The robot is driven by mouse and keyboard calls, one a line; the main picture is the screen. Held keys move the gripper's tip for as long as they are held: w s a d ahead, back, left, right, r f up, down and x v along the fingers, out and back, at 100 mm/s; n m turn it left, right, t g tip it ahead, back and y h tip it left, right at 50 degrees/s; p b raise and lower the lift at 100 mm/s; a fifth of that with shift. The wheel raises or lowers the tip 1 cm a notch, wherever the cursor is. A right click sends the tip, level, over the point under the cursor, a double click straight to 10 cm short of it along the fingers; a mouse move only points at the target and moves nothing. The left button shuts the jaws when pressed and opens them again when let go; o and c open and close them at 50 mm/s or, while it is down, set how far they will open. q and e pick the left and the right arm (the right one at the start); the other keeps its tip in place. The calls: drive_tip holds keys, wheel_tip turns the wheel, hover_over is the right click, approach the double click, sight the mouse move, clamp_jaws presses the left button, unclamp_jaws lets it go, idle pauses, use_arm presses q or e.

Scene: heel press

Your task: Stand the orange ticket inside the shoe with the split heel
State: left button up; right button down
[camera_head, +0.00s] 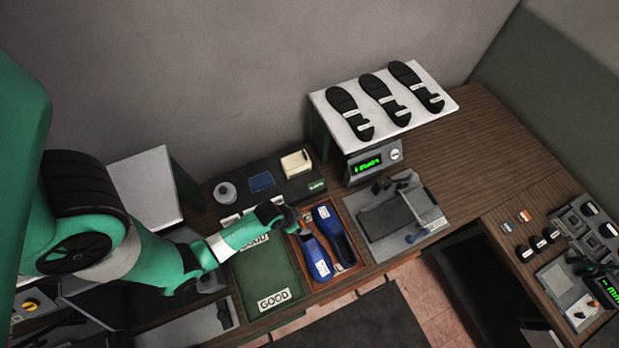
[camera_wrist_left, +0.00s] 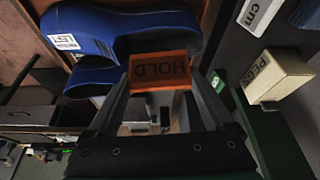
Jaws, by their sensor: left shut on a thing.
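My left gripper (camera_head: 290,223) is shut on the orange ticket (camera_wrist_left: 163,70), which reads HOLD and sits between the fingertips in the left wrist view. The gripper hovers by the far left end of the reddish tray (camera_head: 346,273). Two blue shoes lie side by side in that tray: a left one (camera_head: 316,257) and a right one (camera_head: 342,246), each with a white label. In the wrist view one shoe (camera_wrist_left: 130,22) is close to the ticket and the other (camera_wrist_left: 92,78) is partly behind it. I cannot tell which heel is split.
A green GOOD tray (camera_head: 262,275) lies left of the shoes, under my arm. A PEGS box (camera_wrist_left: 275,76) stands at the back; it also shows in the head view (camera_head: 296,163). A grey fixture (camera_head: 398,218) is to the right. Several black soles rest on a white shelf (camera_head: 350,128).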

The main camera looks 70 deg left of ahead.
use_arm(q)
wheel_tip(320, 180, down, 4)
drive_tip(key=b, duration=0.3)
drive_tip(key=shift+s+d, duration=0.1)
drive_tip(key=shift+d, duration=0.05)
drive_tip(key=shift+f+b, duration=0.9)
drive_tip(key=shift+f, duration=1.05)
drive_tip(key=shift+f, duration=0.2)
drive_tip(key=o, duration=1)
